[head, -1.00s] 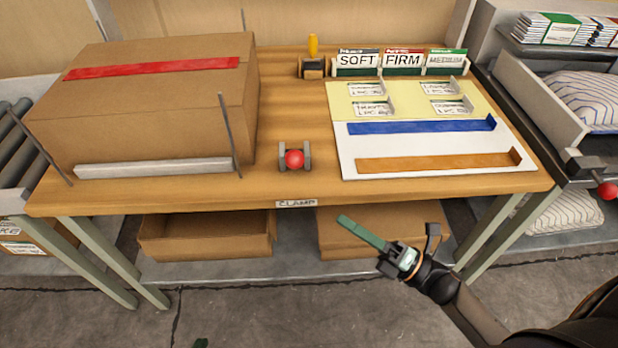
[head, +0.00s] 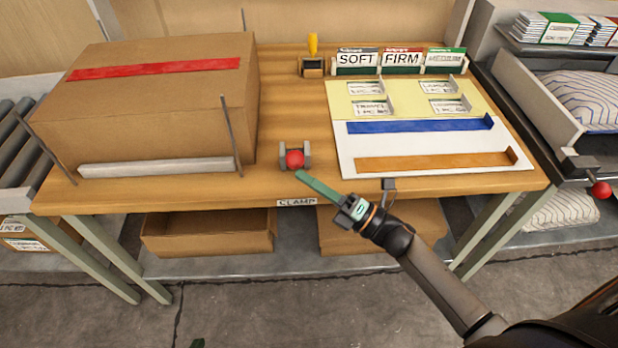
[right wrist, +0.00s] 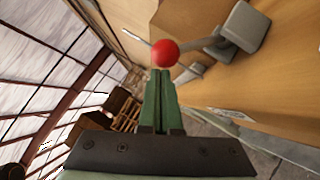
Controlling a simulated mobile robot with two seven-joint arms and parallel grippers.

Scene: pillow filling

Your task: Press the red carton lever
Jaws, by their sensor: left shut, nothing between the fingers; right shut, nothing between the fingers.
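The red lever knob (head: 295,159) sits in a grey bracket at the front edge of the workbench, by the CLAMP label. It also shows in the right wrist view (right wrist: 165,53), just beyond the fingertips. My right gripper (head: 301,176) has its long green fingers together and empty, tips just in front of and below the knob. In the right wrist view the fingertips (right wrist: 161,73) point at the knob; whether they touch it I cannot tell. Only a green tip of my left gripper (head: 198,343) shows at the bottom edge, shut, away from the bench.
A large carton (head: 150,105) with red tape stands on the left of the workbench (head: 290,110), behind a grey bar and thin upright rods. A white and yellow board (head: 345,160) lies to the right of the knob. Another red knob (head: 601,190) is at the far right.

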